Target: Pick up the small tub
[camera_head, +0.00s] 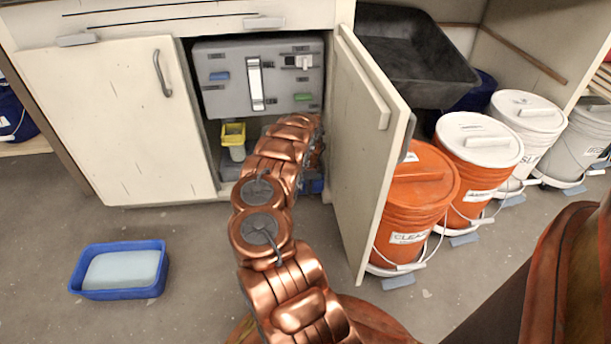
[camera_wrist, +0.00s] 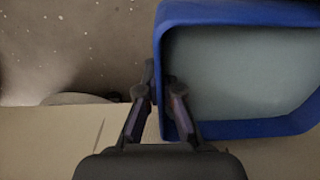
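A blue tub (camera_wrist: 250,130) with a pale grey-blue inside fills the right of the wrist view. In the head view, only a small blue patch (camera_head: 313,185) shows low in the open cabinet beside my arm, and it seems to be this tub. My gripper (camera_wrist: 160,78) has one finger outside the tub's near-left wall and one inside. The fingertips close on that wall, with no clear gap visible. In the head view the gripper is hidden behind my arm. Whether the tub rests on something cannot be told.
Another blue tub (camera_head: 165,262) lies on the open floor at left. A yellow-rimmed container (camera_head: 233,134) stands inside the cabinet, below a grey panel (camera_head: 225,97). The open cabinet door (camera_head: 360,150) stands close right of my arm. Orange buckets (camera_head: 410,205) stand beyond it.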

